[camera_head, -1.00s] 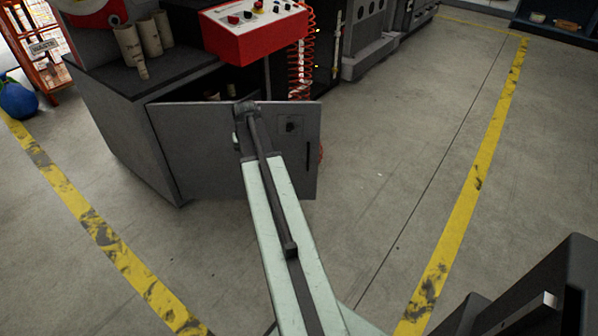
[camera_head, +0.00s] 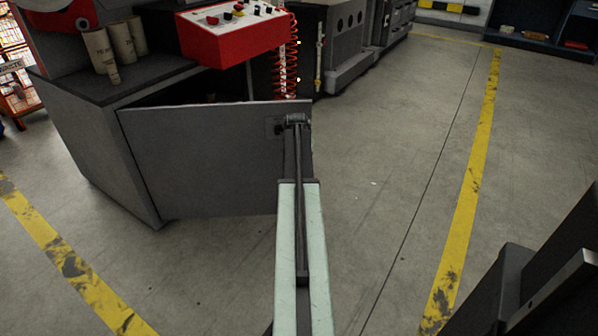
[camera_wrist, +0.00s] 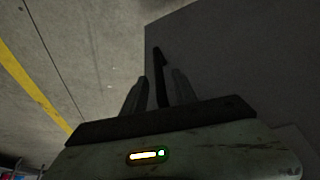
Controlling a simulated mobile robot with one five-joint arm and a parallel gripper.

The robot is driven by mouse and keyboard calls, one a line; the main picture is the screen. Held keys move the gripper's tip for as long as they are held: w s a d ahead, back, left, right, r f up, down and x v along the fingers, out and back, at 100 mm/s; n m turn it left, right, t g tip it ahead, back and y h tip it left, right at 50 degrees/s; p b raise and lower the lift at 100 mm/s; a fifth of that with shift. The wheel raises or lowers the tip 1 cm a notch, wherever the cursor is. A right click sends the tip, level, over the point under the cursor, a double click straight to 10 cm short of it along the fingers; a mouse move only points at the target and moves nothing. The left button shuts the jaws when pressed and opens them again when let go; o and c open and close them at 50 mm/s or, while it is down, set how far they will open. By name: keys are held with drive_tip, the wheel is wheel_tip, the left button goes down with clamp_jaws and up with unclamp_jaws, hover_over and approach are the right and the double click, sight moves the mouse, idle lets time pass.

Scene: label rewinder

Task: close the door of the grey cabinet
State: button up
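The grey cabinet (camera_head: 88,145) stands at the left in the head view. Its grey door (camera_head: 200,160) is ajar, with a dark opening showing above its top edge. In the wrist view the door (camera_wrist: 235,60) fills the right side, and its dark bar handle (camera_wrist: 158,65) runs near its edge. My gripper (camera_wrist: 158,82) is open, with one finger on each side of the handle. A gap shows between the left finger and the bar; contact cannot be told.
A red control box (camera_head: 232,35) sits above the cabinet by a red coiled hose (camera_head: 284,60). Cardboard tubes (camera_head: 112,45) stand on the cabinet top. Grey machinery (camera_head: 348,45) is behind. Open floor lies to the right, crossed by a yellow line (camera_head: 470,190).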

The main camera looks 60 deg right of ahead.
drive_tip(key=b+x, duration=0.2)
drive_tip(key=x, duration=0.2)
drive_tip(key=shift+f+b, duration=0.25)
drive_tip(key=shift+b, duration=0.15)
drive_tip(key=shift+r, duration=0.15)
drive_tip(key=shift+c, duration=0.3)
clamp_jaws()
idle(0.5)
